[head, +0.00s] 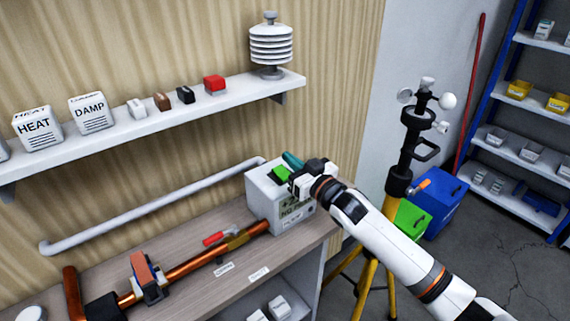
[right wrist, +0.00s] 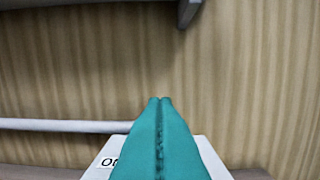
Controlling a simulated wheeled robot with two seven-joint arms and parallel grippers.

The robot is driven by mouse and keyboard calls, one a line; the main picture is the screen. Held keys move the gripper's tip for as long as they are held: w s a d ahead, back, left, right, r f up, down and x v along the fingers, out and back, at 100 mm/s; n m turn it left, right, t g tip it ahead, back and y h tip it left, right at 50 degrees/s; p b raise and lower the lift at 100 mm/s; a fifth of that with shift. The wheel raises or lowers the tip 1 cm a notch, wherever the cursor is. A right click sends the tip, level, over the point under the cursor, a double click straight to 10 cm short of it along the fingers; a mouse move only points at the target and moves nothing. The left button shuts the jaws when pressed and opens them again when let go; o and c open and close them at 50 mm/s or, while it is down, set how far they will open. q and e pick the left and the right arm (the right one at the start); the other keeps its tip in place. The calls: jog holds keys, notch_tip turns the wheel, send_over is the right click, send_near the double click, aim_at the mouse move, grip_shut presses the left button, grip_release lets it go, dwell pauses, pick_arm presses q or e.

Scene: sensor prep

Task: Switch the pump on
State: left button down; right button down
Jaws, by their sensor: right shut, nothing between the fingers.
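A white box (head: 265,197) stands at the right end of the bench, with a green switch (head: 280,174) on its top and partly hidden lettering on its front. I cannot tell from its lettering whether it is the pump. My right gripper (head: 292,160) is at the box's top, beside and just behind the green switch; whether it touches is unclear. Its teal fingers (right wrist: 160,105) are shut together and empty in the right wrist view, over the white box (right wrist: 104,163), whose lettering is mostly covered. My left gripper is not in view.
A copper pipe (head: 190,266) with a red-handled valve (head: 214,239) lies along the bench. A wall shelf (head: 150,128) above holds small blocks and a white louvred shield (head: 271,47). A tripod mast (head: 408,150) stands right of the bench, near my right arm.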

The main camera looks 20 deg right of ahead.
aim_at(285, 173)
jog(key=shift+x, duration=0.9)
jog(key=f, duration=0.2)
jog(key=shift+w+a+f, duration=0.1)
jog(key=shift+w+f, duration=0.1)
jog(key=shift+f, duration=0.2)
jog(key=shift+w+f, duration=0.15)
jog(key=shift+f, duration=0.4)
